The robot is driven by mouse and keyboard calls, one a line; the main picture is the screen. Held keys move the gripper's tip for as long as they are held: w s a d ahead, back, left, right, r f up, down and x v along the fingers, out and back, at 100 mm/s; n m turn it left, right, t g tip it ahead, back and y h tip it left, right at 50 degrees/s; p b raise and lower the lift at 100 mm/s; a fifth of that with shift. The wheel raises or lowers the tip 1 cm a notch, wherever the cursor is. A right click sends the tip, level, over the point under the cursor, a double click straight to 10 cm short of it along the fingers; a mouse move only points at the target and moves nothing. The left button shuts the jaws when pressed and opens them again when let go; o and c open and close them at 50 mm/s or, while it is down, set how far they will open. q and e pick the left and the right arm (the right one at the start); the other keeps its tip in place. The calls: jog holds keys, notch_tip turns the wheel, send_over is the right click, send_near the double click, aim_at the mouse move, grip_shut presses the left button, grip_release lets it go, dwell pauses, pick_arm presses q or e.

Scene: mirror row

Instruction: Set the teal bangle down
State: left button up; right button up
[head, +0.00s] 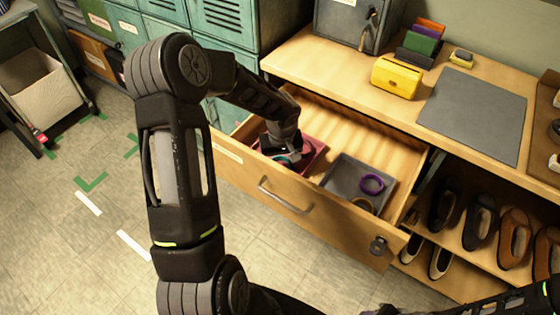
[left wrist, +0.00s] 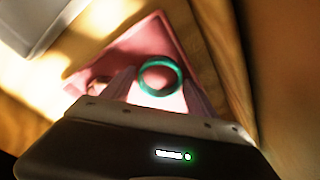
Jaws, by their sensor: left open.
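The teal bangle (left wrist: 181,76) shows in the left wrist view, lying flat over the floor of the pink tray (left wrist: 140,42). My left gripper (left wrist: 160,88) is open, with one finger on each side of the bangle. Whether the fingers touch it I cannot tell. In the head view my left gripper (head: 283,152) reaches down into the open drawer (head: 240,165), over the pink tray (head: 312,158). Only a bit of teal shows there beneath the gripper; the rest is hidden. Part of my right arm shows at the lower right, but its gripper is out of view.
A grey tray (head: 340,178) beside the pink one holds a purple bangle (head: 372,184) and a yellowish one (head: 362,205). The drawer walls surround both trays. On the bench above are a yellow box (head: 397,77) and a dark mat (head: 472,112). Shoes stand on shelves to the right.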

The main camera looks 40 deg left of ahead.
pick_arm(q)
notch_tip(320, 180, up, 12)
jog(key=s+d, duration=0.1)
jog(key=shift+d, duration=0.15)
dwell(0.4)
jog(key=shift+s+r+p, duration=0.1)
jog(key=shift+r+p, duration=0.1)
jog(key=shift+p, duration=0.1)
